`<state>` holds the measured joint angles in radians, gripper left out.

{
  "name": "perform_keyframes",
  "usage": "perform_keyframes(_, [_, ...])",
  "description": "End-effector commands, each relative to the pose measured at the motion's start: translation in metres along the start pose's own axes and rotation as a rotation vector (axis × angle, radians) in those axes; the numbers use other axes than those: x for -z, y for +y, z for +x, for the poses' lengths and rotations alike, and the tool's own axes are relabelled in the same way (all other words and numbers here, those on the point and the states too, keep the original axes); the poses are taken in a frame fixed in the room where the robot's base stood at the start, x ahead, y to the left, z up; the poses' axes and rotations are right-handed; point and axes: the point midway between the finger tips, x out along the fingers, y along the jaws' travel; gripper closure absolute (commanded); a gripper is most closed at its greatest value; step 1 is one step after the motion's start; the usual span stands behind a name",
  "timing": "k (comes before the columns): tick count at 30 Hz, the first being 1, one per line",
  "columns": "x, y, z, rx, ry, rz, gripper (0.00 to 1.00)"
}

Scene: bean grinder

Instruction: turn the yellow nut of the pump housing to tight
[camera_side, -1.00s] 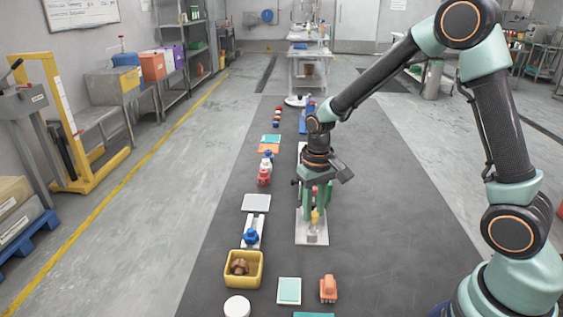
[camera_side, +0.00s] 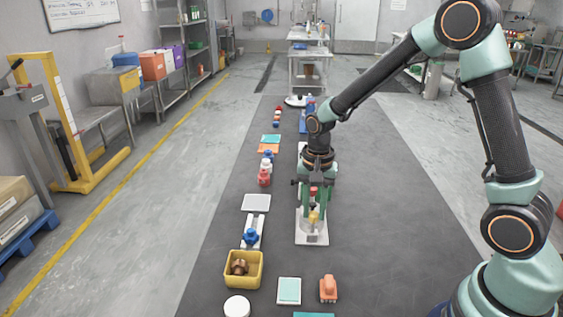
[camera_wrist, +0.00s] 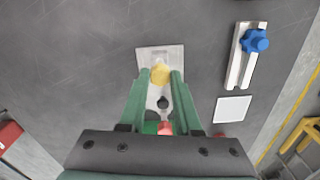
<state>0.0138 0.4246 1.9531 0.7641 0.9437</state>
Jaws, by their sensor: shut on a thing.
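The yellow nut (camera_side: 314,216) sits low on the pump housing, whose pale base plate (camera_side: 305,239) lies on the dark mat. In the wrist view the yellow nut (camera_wrist: 160,74) is between the green fingertips of my gripper (camera_wrist: 162,77), which is shut on it. The pale plate (camera_wrist: 174,54) shows behind the nut, and a small black part (camera_wrist: 163,102) lies nearer the palm. In the side view my gripper (camera_side: 313,208) points straight down, and its fingers partly hide the housing. How tight the nut is cannot be told.
A blue star knob (camera_side: 250,236) on a white rail and a white square plate (camera_side: 256,203) lie to the left. A yellow bin (camera_side: 244,270) with brown contents, a teal-topped block (camera_side: 289,290) and an orange object (camera_side: 328,289) stand in front. The mat to the right is clear.

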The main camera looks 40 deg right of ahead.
Motion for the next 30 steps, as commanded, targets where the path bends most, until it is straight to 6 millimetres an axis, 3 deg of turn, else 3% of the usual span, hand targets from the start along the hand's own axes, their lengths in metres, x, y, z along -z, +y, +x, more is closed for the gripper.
perform_keyframes(18, [0.0004, -0.0002, -0.0014, 0.001, 0.001, 0.042, 1.0])
perform_keyframes(19, [0.0004, -0.0002, -0.0014, 0.001, 0.001, 0.042, 0.61])
perform_keyframes(21, [0.0004, -0.0002, -0.0012, 0.001, 0.001, 0.041, 0.38])
perform_keyframes(30, [0.0002, -0.0001, -0.0009, 0.0, 0.0, 0.04, 0.38])
